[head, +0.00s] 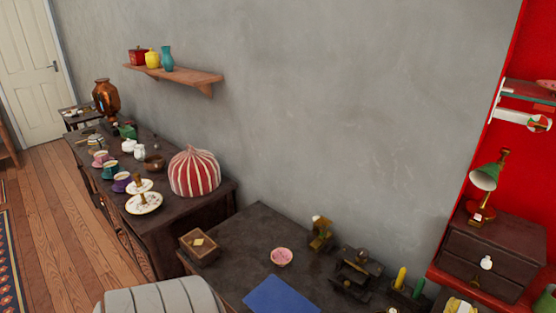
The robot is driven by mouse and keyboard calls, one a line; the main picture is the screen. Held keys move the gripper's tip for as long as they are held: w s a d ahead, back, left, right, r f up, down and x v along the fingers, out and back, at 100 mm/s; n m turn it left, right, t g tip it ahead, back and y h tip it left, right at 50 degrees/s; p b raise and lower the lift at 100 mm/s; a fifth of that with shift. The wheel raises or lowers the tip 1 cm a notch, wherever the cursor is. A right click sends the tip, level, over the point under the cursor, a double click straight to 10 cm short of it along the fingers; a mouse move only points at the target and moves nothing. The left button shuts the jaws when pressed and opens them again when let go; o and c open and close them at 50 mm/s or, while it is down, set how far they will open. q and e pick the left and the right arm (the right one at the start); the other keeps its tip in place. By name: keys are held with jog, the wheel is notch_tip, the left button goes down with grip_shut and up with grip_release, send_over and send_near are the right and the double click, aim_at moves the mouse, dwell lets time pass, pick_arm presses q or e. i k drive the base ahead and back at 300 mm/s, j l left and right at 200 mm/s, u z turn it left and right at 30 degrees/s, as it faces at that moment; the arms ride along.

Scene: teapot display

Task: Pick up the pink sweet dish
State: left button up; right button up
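A small pink dish (281,257) sits upright on the near dark table (236,233), left of a brass object. Whether it holds anything is too small to tell. Neither of my grippers shows in the head view, and nothing is touching the dish.
A wooden box (199,247) stands left of the dish and a blue flat item (279,297) lies in front. Brass and dark objects (356,270) stand to the right. A grey rounded seat or cushion (163,297) is at the front. A long table with teaware and a striped cosy (194,173) runs along the wall.

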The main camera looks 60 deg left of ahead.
aim_at(280, 256)
jog(key=u, duration=1.85)
jog(key=i+j+z, duration=0.15)
jog(key=j+z, duration=0.15)
jog(key=i+j+z, duration=0.1)
jog(key=j+z, duration=0.15)
jog(key=j, duration=0.2)
